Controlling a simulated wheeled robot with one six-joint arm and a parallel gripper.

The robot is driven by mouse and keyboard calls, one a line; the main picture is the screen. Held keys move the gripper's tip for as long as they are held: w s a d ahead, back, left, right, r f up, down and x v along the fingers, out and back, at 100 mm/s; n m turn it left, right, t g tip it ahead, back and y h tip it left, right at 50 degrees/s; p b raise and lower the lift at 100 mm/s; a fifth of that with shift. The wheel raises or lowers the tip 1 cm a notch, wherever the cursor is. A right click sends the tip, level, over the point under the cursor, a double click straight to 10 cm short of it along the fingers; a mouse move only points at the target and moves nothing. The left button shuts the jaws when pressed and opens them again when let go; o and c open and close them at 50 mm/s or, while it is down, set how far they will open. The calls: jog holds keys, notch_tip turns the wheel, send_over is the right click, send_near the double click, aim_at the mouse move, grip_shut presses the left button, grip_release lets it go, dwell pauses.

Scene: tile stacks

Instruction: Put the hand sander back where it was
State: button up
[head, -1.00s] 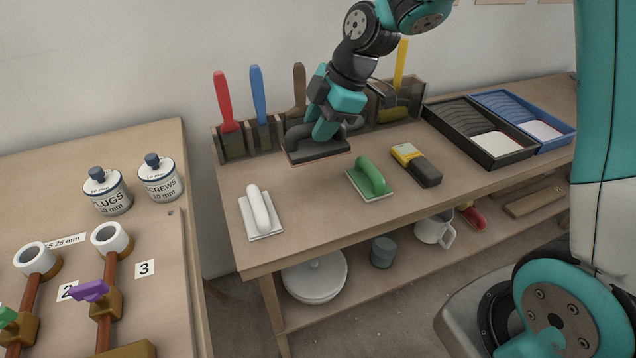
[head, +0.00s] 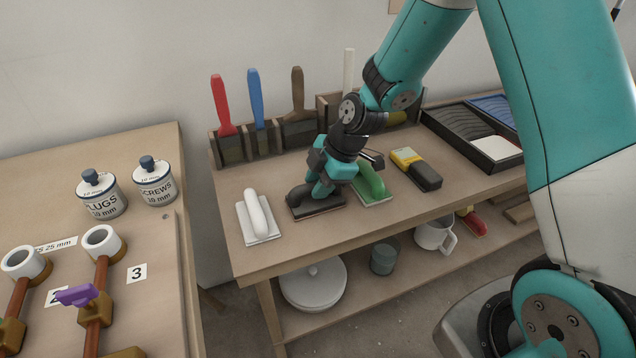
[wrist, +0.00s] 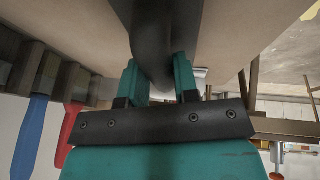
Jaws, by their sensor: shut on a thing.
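The hand sander (head: 314,208) has a dark flat base and a black handle. In the head view it is at the bench top, between the white-handled float (head: 257,218) and the green-handled float (head: 372,184). My gripper (head: 322,186) is above it, shut on its handle. In the wrist view the black handle (wrist: 152,40) runs between my two teal fingers (wrist: 157,80). The sander's base looks level and very near or on the bench; I cannot tell if it touches. My gripper partly hides the sander's right side and the green float.
A yellow and black tool (head: 416,168) lies right of the green float. Slotted holders with a red brush (head: 222,105), a blue brush (head: 256,98) and a brown brush (head: 298,95) line the back. A black tray (head: 470,135) stands at the right.

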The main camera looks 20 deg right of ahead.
jog(key=o, duration=0.9)
jog(key=shift+c, duration=0.2)
jog(key=shift+r, duration=0.1)
jog(key=p+v, duration=0.1)
jog(key=v, duration=1)
jog(key=s+a+r+m, duration=0.3)
jog(key=s, duration=0.4)
jog(key=s+a+r+m+g, duration=0.1)
jog(key=s+a+r+m, duration=0.2)
jog(key=s, duration=0.5)
jog(key=s+a+r+m+g, duration=0.1)
jog(key=s+a+r+m, duration=0.2)
jog(key=s, duration=0.4)
jog(key=shift+s+a+r+m, duration=0.35)
jog(key=shift+r+m, duration=0.1)
jog(key=shift+m, duration=0.75)
